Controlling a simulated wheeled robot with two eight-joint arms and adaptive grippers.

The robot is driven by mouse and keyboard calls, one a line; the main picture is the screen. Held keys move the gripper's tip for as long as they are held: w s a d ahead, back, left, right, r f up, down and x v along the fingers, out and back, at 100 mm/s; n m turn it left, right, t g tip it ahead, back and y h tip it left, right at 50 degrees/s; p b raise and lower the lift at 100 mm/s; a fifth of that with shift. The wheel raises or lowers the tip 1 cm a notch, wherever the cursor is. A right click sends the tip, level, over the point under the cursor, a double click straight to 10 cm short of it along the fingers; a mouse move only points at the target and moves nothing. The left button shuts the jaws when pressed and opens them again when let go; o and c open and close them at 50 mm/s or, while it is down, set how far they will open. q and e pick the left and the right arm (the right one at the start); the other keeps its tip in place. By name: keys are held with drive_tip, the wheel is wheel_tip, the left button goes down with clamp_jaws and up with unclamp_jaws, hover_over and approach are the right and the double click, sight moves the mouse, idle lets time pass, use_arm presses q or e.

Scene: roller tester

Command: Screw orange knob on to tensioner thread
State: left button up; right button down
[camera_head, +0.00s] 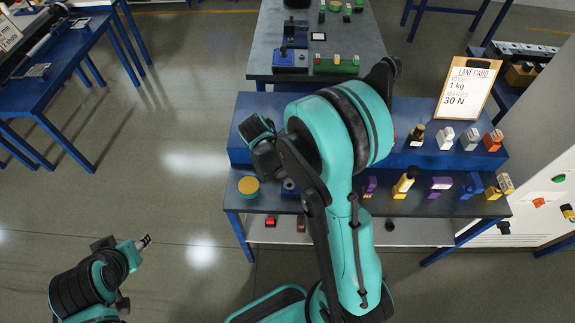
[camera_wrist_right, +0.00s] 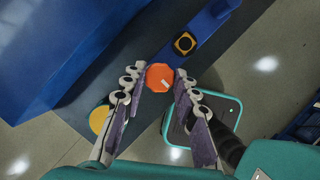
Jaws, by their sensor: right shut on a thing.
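The orange knob (camera_wrist_right: 160,77) sits between the fingertips of my right gripper (camera_wrist_right: 159,84) in the right wrist view, and the gripper is shut on it. A blue bar (camera_wrist_right: 211,29) lies just beyond the knob and carries a yellow square piece with a dark round centre (camera_wrist_right: 185,43). The tensioner thread is not visible, so I cannot tell whether the knob touches it. In the head view my right arm covers the knob. My left gripper (camera_head: 145,241) is at the lower left over the floor, away from the bench, too small to read.
The blue bench (camera_head: 236,199) holds a yellow-topped disc (camera_head: 248,186), also in the wrist view (camera_wrist_right: 100,119), and several coloured blocks at right. A lane card (camera_head: 467,88) stands behind them, reading 1 kg and 30 N. Another table (camera_head: 262,45) stands behind.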

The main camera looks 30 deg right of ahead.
drive_tip(key=shift+s+f+b, duration=0.1)
drive_tip(key=shift+f+b, duration=0.4)
drive_tip(key=shift+f, duration=0.1)
wheel_tip(320, 180, down, 5)
drive_tip(key=b, duration=0.4)
drive_tip(key=shift+r, duration=0.2)
drive_tip(key=shift+b, duration=0.4)
drive_tip(key=shift+f, duration=0.15)
idle(0.4)
drive_tip(key=shift+f+b, duration=1.25)
drive_tip(key=c, duration=1.1)
unclamp_jaws()
drive_tip(key=shift+r, duration=0.1)
